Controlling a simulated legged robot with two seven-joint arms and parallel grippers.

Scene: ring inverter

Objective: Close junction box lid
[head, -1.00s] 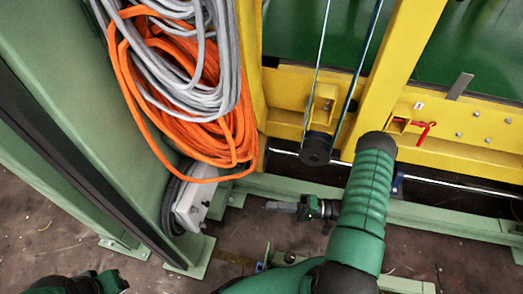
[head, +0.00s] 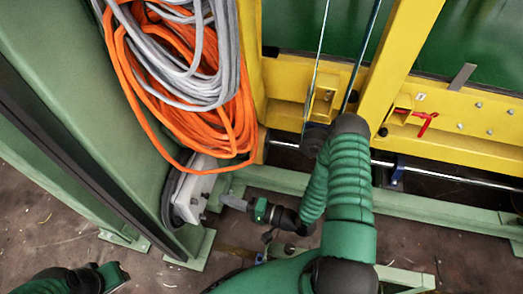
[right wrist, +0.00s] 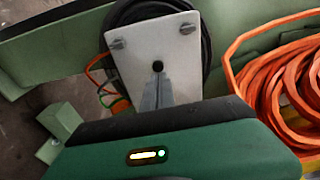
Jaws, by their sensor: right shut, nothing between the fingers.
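The junction box (head: 196,192) is a pale grey box low on the green column at the left, under the hanging cables. In the right wrist view its pale lid (right wrist: 182,48) faces me, with grey corner screws and a dark round spot near its lower middle. Orange and green wires (right wrist: 103,80) show beside the lid's left edge, so the lid looks not flush. My right gripper (head: 224,199) is shut and empty, its tips close to the lid; I cannot tell whether they touch. My left gripper (head: 117,275) is at the bottom left, far from the box; its fingers are unclear.
Coiled orange cable (head: 235,130) and grey cable (head: 215,85) hang just above the box. A green floor beam (head: 430,208) and a yellow frame (head: 385,70) stand to the right. Bare floor (head: 60,225) lies at the lower left.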

